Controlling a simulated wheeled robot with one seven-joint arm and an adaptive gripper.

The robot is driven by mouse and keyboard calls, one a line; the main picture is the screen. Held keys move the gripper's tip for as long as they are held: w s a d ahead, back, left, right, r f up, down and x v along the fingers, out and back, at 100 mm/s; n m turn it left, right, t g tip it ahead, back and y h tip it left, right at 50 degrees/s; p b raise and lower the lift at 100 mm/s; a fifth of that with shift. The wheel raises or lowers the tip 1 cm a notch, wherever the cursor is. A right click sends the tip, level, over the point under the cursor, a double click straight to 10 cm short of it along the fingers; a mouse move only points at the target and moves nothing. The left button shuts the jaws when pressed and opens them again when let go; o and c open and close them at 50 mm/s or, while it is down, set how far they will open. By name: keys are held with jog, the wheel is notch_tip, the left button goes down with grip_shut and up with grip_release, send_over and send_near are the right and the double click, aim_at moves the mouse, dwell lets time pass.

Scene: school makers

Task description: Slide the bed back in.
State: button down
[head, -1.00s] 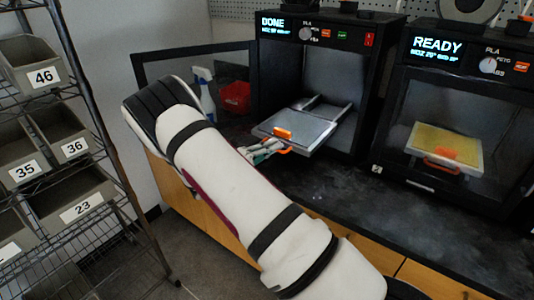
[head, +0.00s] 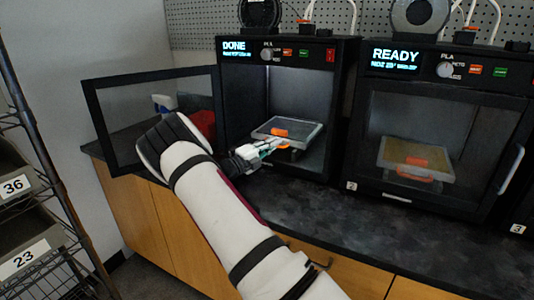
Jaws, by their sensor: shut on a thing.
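The print bed (head: 297,131) is a grey plate with a pale rim, inside the left printer (head: 345,100), whose screen reads DONE. An orange printed piece (head: 278,133) lies on the bed. An orange handle shows at the bed's front edge, partly hidden by the fingers. My gripper (head: 272,145) is at this front edge, shut on the bed's handle. The printer's door (head: 98,125) stands open to the left.
A second printer (head: 450,150) reading READY stands to the right, its door closed over a yellowish bed. A spray bottle and a red bin (head: 203,122) are behind the open door. The dark counter (head: 330,215) is clear in front. A shelf with numbered bins (head: 25,255) stands at the left.

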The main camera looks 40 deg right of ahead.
jog(key=shift+w+d, duration=0.15)
jog(key=c, duration=1.7)
grip_release()
jog(key=shift+d, duration=0.1)
jog(key=a, duration=0.4)
jog(key=a+f, duration=0.1)
jog(key=a, duration=0.3)
jog(key=a+f, duration=0.1)
jog(key=a, duration=0.3)
